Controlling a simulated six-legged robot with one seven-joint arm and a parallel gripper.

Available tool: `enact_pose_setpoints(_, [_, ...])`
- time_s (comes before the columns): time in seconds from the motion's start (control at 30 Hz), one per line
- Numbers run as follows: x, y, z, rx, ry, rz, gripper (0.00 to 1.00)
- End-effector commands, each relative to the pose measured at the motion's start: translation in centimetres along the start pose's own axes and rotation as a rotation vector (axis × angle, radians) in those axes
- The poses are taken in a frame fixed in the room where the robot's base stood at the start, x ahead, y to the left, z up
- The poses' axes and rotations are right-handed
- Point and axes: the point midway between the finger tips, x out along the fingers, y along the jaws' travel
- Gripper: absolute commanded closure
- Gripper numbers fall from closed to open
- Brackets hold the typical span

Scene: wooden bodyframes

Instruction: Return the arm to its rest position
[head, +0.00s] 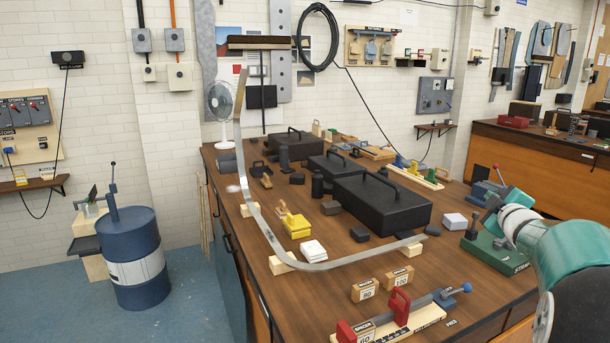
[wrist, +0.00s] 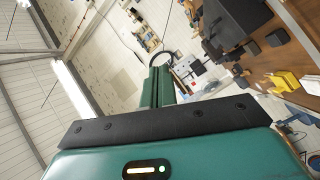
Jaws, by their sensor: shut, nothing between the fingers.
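My gripper (wrist: 160,88) shows in the wrist view as a teal body with a dark cross bar. Its teal fingers are together in the middle, with nothing seen between them. The view is tilted, with ceiling at left and the bench top at upper right. In the head view my teal and white arm (head: 572,250) comes in from the right edge, over the right part of the workbench (head: 450,265). The far end of the arm overlaps a green-based bench fixture there, so I cannot clearly make out the fingertips in that view.
A long bent metal strip (head: 262,222) rises from wooden blocks on the bench. A blue drum (head: 133,258) stands on the floor at left.

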Motion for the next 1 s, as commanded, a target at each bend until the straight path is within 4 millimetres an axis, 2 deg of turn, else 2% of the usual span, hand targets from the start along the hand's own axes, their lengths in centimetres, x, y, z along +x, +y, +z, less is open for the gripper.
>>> enact_pose_setpoints(0.03, [-1.3,0.0,-2.0,0.05,-0.031,0.0,1.0])
enact_pose_setpoints(0.17, [-5.0,-1.2,-5.3,0.194,-0.138,-0.026,1.0])
enact_pose_setpoints(0.27, [-8.3,-3.0,-7.6,0.305,-0.217,-0.065,1.0])
enact_pose_setpoints(0.37, [-12.2,-5.4,-9.6,0.413,-0.295,-0.121,1.0])
enact_pose_setpoints(0.5, [-18.3,-9.7,-11.9,0.551,-0.407,-0.228,1.0])
enact_pose_setpoints(0.67, [-26.1,-15.3,-14.0,0.682,-0.535,-0.382,1.0])
enact_pose_setpoints(0.8, [-33.5,-20.4,-15.1,0.766,-0.649,-0.538,1.0])
enact_pose_setpoints(0.9, [-37.9,-23.4,-15.5,0.8,-0.718,-0.635,1.0])
enact_pose_setpoints(1.0, [-40.8,-25.2,-15.6,0.815,-0.765,-0.7,1.0])
